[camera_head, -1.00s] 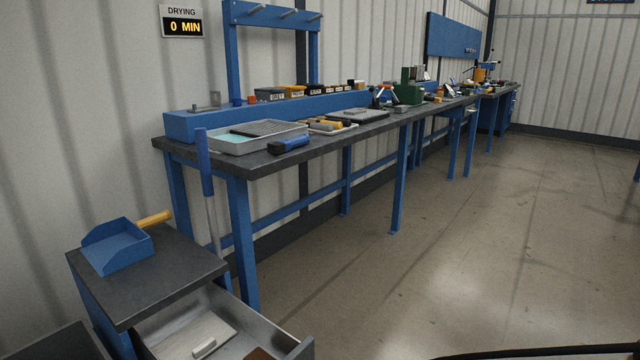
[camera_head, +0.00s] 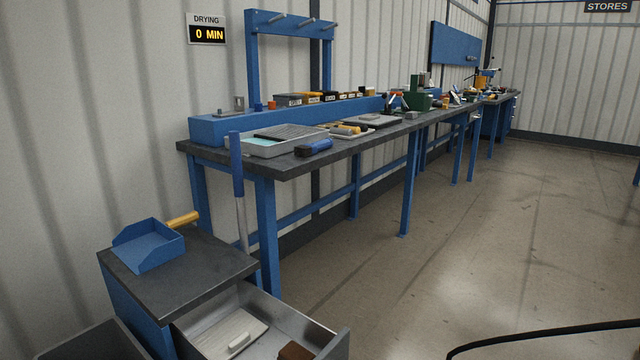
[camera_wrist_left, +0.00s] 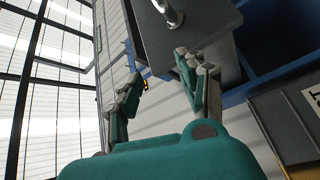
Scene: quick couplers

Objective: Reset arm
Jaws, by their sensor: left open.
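Neither gripper shows in the head view, and my right gripper is in no view.
In the head view, a long blue workbench (camera_head: 290,168) runs along the wall with trays and tools. A low cabinet (camera_head: 215,268) carries a blue dustpan (camera_head: 150,248); its drawer (camera_head: 318,335) stands open with items inside.

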